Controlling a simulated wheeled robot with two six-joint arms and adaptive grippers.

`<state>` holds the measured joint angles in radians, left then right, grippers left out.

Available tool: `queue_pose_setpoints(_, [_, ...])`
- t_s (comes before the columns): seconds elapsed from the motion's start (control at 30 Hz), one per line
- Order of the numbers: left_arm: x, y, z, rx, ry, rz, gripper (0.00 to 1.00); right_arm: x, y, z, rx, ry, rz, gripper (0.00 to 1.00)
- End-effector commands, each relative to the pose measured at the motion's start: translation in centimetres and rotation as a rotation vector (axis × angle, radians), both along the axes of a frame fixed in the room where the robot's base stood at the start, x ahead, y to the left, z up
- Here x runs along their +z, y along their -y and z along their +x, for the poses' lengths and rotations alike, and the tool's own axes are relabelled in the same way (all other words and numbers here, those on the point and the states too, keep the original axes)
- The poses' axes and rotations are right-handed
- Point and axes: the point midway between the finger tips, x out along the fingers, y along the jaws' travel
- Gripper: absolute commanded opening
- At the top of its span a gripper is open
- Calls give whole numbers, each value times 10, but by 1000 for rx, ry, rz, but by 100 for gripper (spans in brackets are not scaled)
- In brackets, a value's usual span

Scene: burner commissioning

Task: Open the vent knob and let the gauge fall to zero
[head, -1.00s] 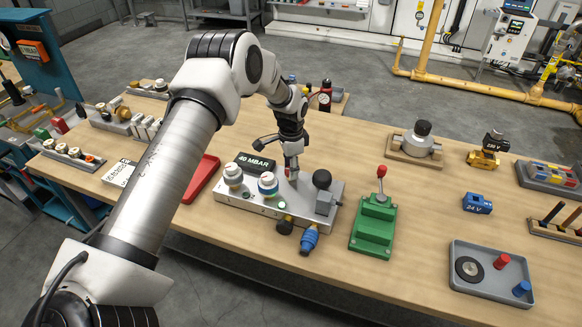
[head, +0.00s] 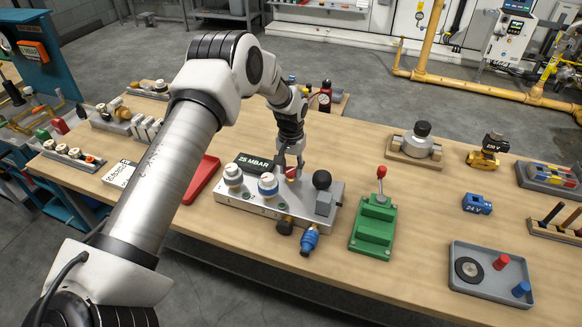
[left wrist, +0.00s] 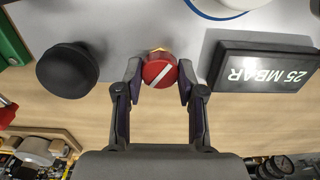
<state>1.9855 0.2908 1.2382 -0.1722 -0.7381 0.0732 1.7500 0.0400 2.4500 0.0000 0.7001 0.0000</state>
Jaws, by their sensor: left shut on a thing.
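The vent knob is a small red knob with a white line (left wrist: 160,70); in the head view it shows as a bit of red (head: 291,173) at the back of the grey manifold block (head: 262,206). My left gripper (head: 290,166) is shut on it, with one finger on each side in the left wrist view (left wrist: 158,80). The white line lies slanted there. The gauge is a black display (head: 254,163) that reads 25 MBAR; it also shows upside down in the left wrist view (left wrist: 263,68). My right gripper is in neither view.
A black ball knob (head: 322,180) stands on the block just right of my gripper. White-capped knobs (head: 233,174) stand to the left. A green base with a red-tipped lever (head: 374,222) is to the right. A red tray (head: 203,178) lies left of the block.

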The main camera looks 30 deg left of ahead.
Motion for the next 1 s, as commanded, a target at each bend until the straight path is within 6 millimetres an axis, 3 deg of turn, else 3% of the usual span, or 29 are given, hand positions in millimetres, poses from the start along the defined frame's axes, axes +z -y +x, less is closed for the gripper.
queue_pose_setpoints(0.5, [-2,1,-2,450,-7,0,4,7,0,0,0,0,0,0])
queue_pose_setpoints(1.0, [-3,1,-3,623,-8,0,4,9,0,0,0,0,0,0])
